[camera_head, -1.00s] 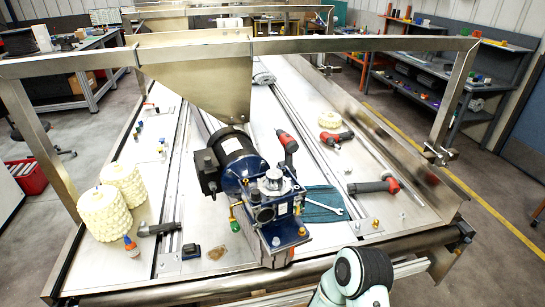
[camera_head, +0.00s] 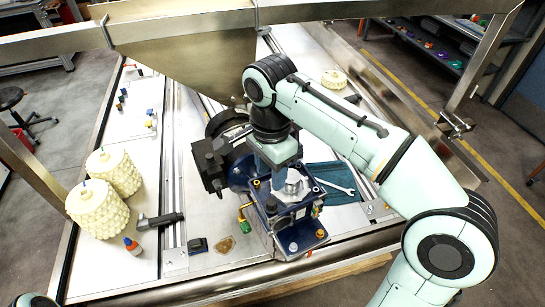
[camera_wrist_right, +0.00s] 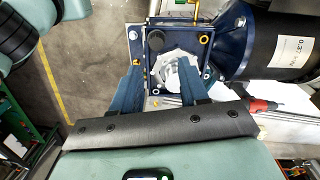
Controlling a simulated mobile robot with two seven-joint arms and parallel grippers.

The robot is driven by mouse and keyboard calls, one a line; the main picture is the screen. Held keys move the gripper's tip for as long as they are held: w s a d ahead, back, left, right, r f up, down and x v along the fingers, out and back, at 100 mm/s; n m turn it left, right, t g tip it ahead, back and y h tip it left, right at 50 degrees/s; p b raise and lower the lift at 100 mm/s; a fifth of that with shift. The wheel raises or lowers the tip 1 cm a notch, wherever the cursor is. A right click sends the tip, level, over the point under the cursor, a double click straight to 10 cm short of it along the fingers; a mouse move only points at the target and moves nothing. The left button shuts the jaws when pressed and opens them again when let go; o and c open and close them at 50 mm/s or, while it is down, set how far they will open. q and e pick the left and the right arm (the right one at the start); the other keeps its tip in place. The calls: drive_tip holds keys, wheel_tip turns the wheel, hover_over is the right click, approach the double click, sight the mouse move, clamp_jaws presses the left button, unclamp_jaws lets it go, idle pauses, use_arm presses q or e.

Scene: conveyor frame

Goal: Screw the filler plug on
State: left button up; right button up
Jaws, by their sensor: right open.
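The blue gearbox (camera_head: 290,228) stands at the front of the conveyor frame, joined to a dark motor (camera_head: 225,128). Its top also shows in the right wrist view (camera_wrist_right: 187,28), with a bright metal part (camera_wrist_right: 172,72), a black round knob (camera_wrist_right: 155,41) and a small yellow fitting (camera_wrist_right: 203,39). I cannot tell which part is the filler plug. My right gripper (camera_wrist_right: 161,76) is open above the gearbox top, its fingers on either side of the bright metal part. Contact cannot be told. In the head view the right gripper (camera_head: 276,163) points down. My left gripper is out of view.
A wrench (camera_head: 336,186) lies on a blue mat (camera_head: 340,172) right of the gearbox. A metal hopper (camera_head: 190,50) stands behind. The left strip of the deck has bare room.

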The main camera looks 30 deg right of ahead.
sight(272, 202)
drive_tip(key=shift+s+f, duration=0.35)
drive_tip(key=shift+f, duration=0.15)
wheel_tip(272, 202, down, 5)
drive_tip(key=shift+f+b, duration=0.1)
drive_tip(key=shift+b, duration=0.3)
wheel_tip(272, 202, down, 3)
drive_tip(key=shift+f+b, duration=0.2)
drive_tip(key=shift+b, duration=0.85)
drive_tip(key=shift+s+r, duration=0.15)
drive_tip(key=shift+r, duration=0.15)
drive_tip(key=c, duration=0.4)
drive_tip(key=shift+a, duration=0.1)
clamp_jaws()
drive_tip(key=shift+w, duration=0.35)
drive_tip(key=shift+o, duration=1.6)
unclamp_jaws()
drive_tip(key=shift+r, duration=0.1)
drive_tip(key=shift+o, duration=0.3)
drive_tip(key=shift+s, duration=0.2)
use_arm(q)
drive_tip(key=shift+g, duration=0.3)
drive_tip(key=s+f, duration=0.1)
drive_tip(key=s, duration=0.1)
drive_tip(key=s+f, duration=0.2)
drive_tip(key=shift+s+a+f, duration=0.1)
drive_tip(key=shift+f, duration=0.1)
